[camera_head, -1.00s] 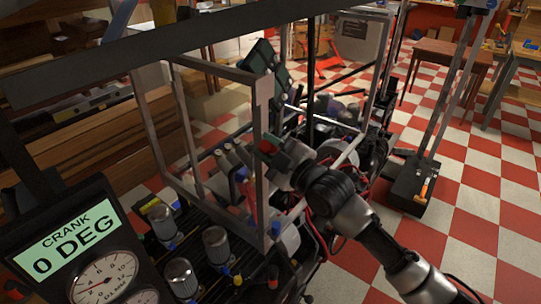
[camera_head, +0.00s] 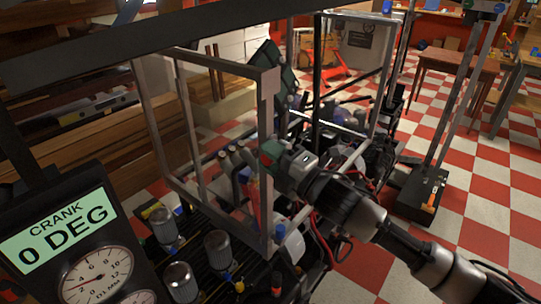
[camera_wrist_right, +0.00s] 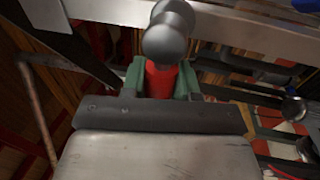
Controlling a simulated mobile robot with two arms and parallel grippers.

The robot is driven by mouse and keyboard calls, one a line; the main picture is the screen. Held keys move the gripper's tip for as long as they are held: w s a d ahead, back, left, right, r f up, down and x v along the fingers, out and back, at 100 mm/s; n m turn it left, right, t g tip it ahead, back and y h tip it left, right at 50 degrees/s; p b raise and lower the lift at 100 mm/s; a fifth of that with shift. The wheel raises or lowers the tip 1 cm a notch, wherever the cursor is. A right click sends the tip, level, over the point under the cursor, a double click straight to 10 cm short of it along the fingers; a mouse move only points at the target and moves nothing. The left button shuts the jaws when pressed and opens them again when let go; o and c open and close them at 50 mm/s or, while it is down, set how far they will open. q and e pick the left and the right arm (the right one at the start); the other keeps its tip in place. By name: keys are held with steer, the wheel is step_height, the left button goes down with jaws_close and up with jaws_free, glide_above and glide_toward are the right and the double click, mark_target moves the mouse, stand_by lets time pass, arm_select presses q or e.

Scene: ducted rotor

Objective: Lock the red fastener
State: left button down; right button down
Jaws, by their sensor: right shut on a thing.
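The red fastener (camera_wrist_right: 160,80) shows in the wrist view as a red body between the two green fingertips of my right gripper (camera_wrist_right: 160,84). The gripper is shut on it. A grey rounded knob (camera_wrist_right: 170,32) stands just beyond the red part and hides some of it; I cannot tell whether they are joined. In the head view my right gripper (camera_head: 268,157) is beside the front post of the grey metal frame (camera_head: 265,112), and the fastener is too small there to make out clearly. My left gripper is not in view.
A panel reading "CRANK 0 DEG" (camera_head: 58,232) with dials stands at the lower left. Several grey cylinders, one of them at the front (camera_head: 180,281), stand close below the frame. Tubes and red cables crowd the machine near my right arm. Checkered floor (camera_head: 480,200) is open at right.

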steer(key=shift+f, duration=0.15)
stand_by(0.3)
steer(key=c, duration=0.8)
jaws_free()
steer(key=shift+c, duration=0.2)
steer(key=b+v, duration=0.1)
steer(key=v, duration=0.9)
steer(key=shift+s+d+b, duration=0.25)
steer(key=shift+d+b, duration=0.05)
steer(key=shift+b, duration=0.05)
steer(key=shift+f, duration=0.1)
